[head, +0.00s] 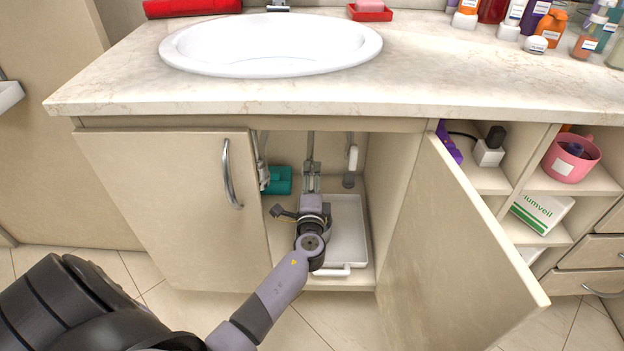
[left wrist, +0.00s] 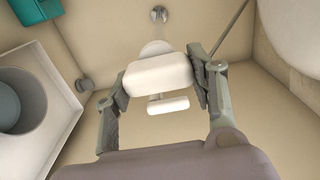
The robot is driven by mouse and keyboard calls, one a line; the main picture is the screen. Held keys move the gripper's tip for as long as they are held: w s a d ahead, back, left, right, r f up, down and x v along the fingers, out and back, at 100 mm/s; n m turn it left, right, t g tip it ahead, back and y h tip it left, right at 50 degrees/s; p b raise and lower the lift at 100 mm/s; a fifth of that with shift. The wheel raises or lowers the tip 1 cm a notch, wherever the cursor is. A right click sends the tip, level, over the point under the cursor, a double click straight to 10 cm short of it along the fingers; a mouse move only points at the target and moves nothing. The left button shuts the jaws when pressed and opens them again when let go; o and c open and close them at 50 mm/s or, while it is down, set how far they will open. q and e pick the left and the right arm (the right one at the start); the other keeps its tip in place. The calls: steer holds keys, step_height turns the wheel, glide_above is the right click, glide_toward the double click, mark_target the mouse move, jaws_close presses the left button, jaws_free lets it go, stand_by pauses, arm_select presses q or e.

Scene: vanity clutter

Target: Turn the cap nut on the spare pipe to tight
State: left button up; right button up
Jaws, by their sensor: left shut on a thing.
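My left gripper (head: 311,176) reaches into the open cabinet under the sink. In the left wrist view its two fingers (left wrist: 160,82) are shut on the sides of a white, rounded block (left wrist: 158,74), which appears to be the cap nut. A smaller white bar (left wrist: 168,105) lies just below the block in that picture, and a pale round part shows behind it. In the head view my gripper and wrist hide the held piece and most of the pipe there. The nut's tightness cannot be told. My right gripper is not in view.
The open cabinet door (head: 462,245) stands to the right of my arm, and the closed door (head: 165,205) is to the left. A white tray (head: 350,225) lies on the cabinet floor. A teal object (head: 280,180) and a white upright cylinder (head: 352,160) stand behind. The sink (head: 270,45) is above.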

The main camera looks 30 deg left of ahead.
arm_select(q)
steer(key=shift+f, duration=0.1)
stand_by(0.3)
steer(key=o, duration=1.1)
steer(key=shift+o, duration=0.2)
steer(key=v, duration=1.2)
